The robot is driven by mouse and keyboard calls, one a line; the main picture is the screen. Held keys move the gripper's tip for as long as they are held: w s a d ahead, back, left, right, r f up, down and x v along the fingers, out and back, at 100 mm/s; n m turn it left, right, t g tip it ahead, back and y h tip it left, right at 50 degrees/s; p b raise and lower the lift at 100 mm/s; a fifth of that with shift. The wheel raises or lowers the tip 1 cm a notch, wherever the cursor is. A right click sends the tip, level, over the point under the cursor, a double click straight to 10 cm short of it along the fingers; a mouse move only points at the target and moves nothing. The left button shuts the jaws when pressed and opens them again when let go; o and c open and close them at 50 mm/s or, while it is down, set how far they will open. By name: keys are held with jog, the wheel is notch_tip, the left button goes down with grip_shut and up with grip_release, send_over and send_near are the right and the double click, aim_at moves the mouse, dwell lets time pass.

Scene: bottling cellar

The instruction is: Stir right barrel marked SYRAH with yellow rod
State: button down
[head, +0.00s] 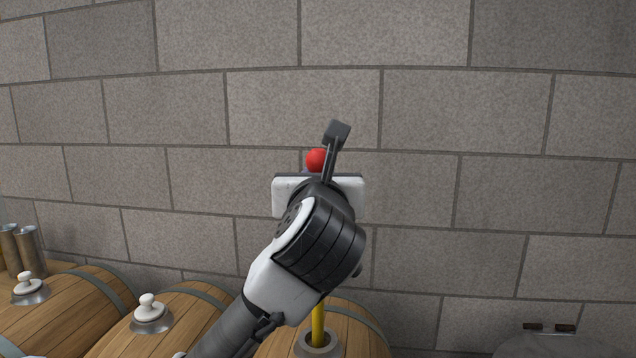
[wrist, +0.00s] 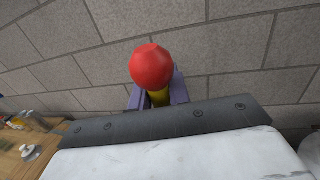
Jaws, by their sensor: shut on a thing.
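My gripper (wrist: 158,97) is shut on the yellow rod, just below its red ball end (wrist: 152,66). In the head view the red ball (head: 316,160) shows above my gripper. My wrist hides the middle of the yellow rod (head: 318,325). Its lower part runs down into the open collar (head: 318,346) on top of the right barrel (head: 356,325). The rod looks about upright. How deep it goes and its lower end are hidden inside the barrel. No SYRAH marking is visible on this barrel.
Two more wooden barrels, a middle one (head: 195,306) and a left one (head: 92,296), carry white-knobbed stoppers (head: 148,307) (head: 28,285). Metal cylinders (head: 26,248) stand at the far left. A grey rounded object (head: 548,343) is at lower right. A block wall (head: 480,120) stands behind.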

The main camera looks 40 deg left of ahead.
notch_tip(320, 180, up, 12)
jog(key=p, duration=0.8)
jog(key=shift+f, duration=0.2)
dwell(0.6)
